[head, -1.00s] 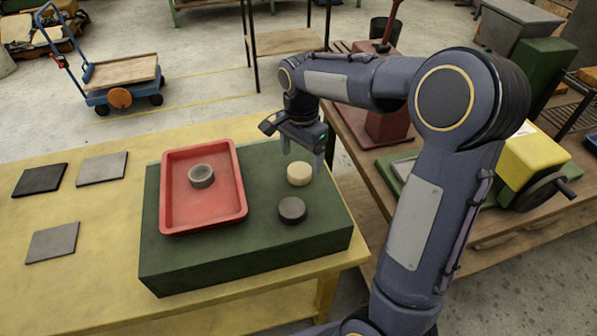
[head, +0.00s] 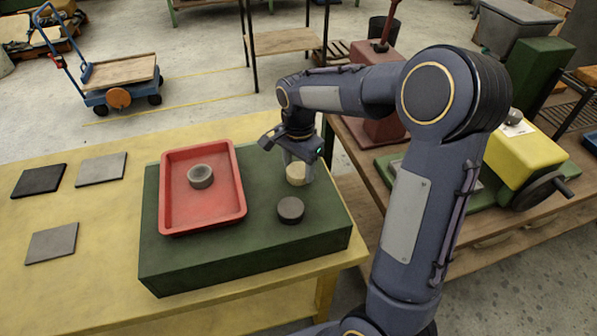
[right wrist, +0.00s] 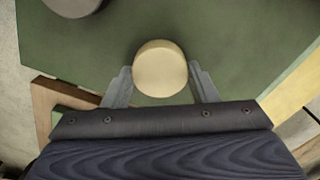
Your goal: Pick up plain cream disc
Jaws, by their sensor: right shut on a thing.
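The plain cream disc (head: 296,176) is at the right part of the dark green block (head: 240,262), near its back edge. My right gripper (head: 298,171) points down over it and is shut on it, one finger on each side. The cream disc (right wrist: 160,68) also shows between the fingers in the right wrist view. I cannot tell whether it touches the block or is slightly raised. My left gripper is not in view.
A dark grey disc (head: 290,210) lies in front of the cream disc. A red tray (head: 208,219) on the block's left holds a grey ring-like disc (head: 200,176). Several flat plates lie on the yellow table (head: 95,285) at left. A side bench with machines stands at right.

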